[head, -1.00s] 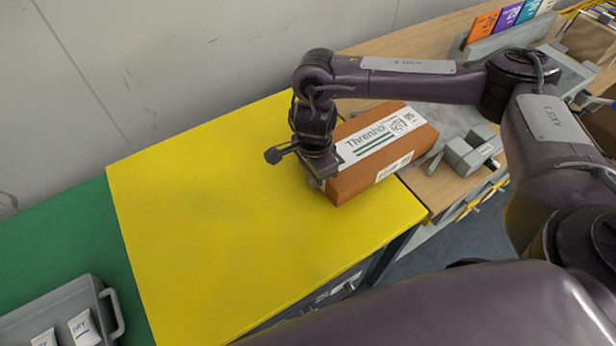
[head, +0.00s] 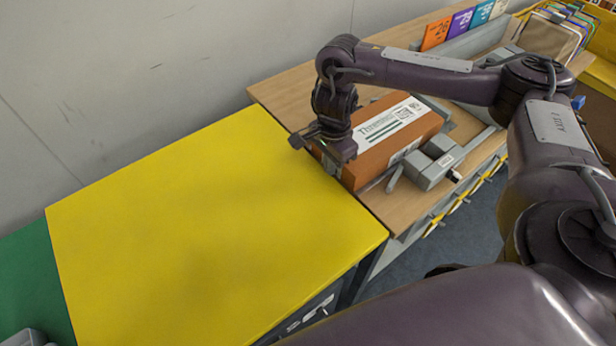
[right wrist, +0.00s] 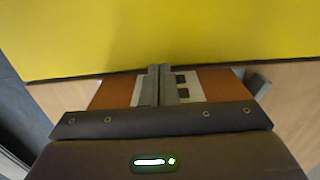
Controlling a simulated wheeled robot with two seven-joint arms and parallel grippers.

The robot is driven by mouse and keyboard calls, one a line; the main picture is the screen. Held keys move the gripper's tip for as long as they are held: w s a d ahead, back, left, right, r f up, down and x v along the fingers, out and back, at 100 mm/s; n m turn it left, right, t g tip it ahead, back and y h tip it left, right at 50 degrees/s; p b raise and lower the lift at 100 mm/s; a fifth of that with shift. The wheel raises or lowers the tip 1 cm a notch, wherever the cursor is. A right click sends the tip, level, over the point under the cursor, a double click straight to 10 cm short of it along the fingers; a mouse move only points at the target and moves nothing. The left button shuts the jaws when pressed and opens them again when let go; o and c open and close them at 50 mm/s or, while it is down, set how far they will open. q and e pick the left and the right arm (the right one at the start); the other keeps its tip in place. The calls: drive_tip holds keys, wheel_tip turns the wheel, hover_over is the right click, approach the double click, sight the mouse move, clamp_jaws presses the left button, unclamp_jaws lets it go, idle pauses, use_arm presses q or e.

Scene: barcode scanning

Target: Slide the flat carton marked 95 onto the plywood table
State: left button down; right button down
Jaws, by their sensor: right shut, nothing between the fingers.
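An orange-brown flat carton (head: 394,140) with a white label lies flat on the plywood table (head: 292,92), its left end close to the seam with the yellow table. I cannot read a 95 on it. My right gripper (head: 334,160) is shut and empty, pointing down against the carton's left end; whether it touches is hard to tell. In the right wrist view the shut fingers (right wrist: 161,84) stand before the carton (right wrist: 218,84), hiding its middle. My left gripper is not in view.
The yellow table (head: 200,220) is bare. A grey device (head: 434,165) sits beside the carton's front side on the plywood. Numbered coloured cards (head: 462,22) stand in a grey holder at the back right. A green surface (head: 30,285) lies at far left.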

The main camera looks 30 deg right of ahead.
drive_tip(key=d, duration=0.5)
drive_tip(key=shift+w+d, duration=0.3)
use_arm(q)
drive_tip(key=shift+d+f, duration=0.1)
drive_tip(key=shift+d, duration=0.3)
